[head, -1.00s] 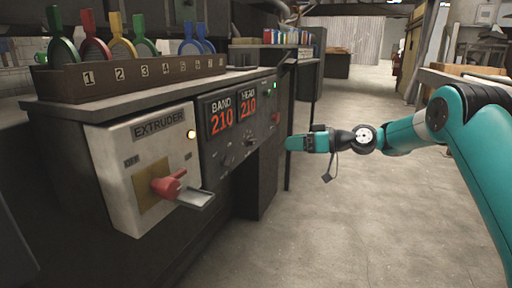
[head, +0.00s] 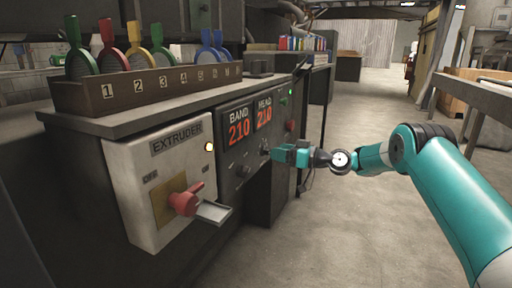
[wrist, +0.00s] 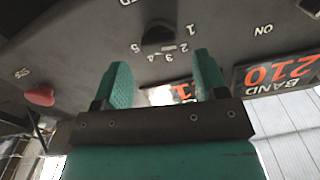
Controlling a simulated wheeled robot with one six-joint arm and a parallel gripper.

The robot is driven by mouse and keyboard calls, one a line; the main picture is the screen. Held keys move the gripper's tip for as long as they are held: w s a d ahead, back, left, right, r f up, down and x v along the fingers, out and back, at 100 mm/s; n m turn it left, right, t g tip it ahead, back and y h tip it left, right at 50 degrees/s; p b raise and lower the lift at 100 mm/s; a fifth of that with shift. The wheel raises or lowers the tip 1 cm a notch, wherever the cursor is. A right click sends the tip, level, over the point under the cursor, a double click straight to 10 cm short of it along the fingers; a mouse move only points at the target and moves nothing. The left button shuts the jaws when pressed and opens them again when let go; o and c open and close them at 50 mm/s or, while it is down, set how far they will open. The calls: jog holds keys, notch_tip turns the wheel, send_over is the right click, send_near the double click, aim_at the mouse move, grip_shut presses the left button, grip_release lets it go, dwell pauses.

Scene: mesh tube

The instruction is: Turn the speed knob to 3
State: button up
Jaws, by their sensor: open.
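The speed knob (wrist: 158,36) is a dark knob on the extruder's dark panel. In the wrist view it has the numbers 1 to 5 around it, and a cut-off label lies at the top edge. Which number it points at is too unclear to tell. My gripper (wrist: 163,68) is open and empty. Its two teal fingers are apart, with the knob beyond their tips and roughly between them; they do not visibly grip it. In the head view my gripper (head: 274,154) is close to the panel beside the small knobs, partly hiding that area.
The BAND display (head: 239,126) and HEAD display (head: 264,113) both read 210. A red button (wrist: 40,95) is left in the wrist view. The extruder box (head: 150,170) has a red switch (head: 186,201). A rack (head: 150,92) stands on top. The floor to the right is open.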

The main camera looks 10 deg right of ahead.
aim_at(266, 151)
jog(key=x, duration=0.3)
jog(key=shift+w+a, duration=0.1)
jog(key=shift+a, duration=0.05)
jog(key=shift+a, duration=0.1)
jog(key=shift+a, duration=0.1)
jog(key=c, duration=0.9)
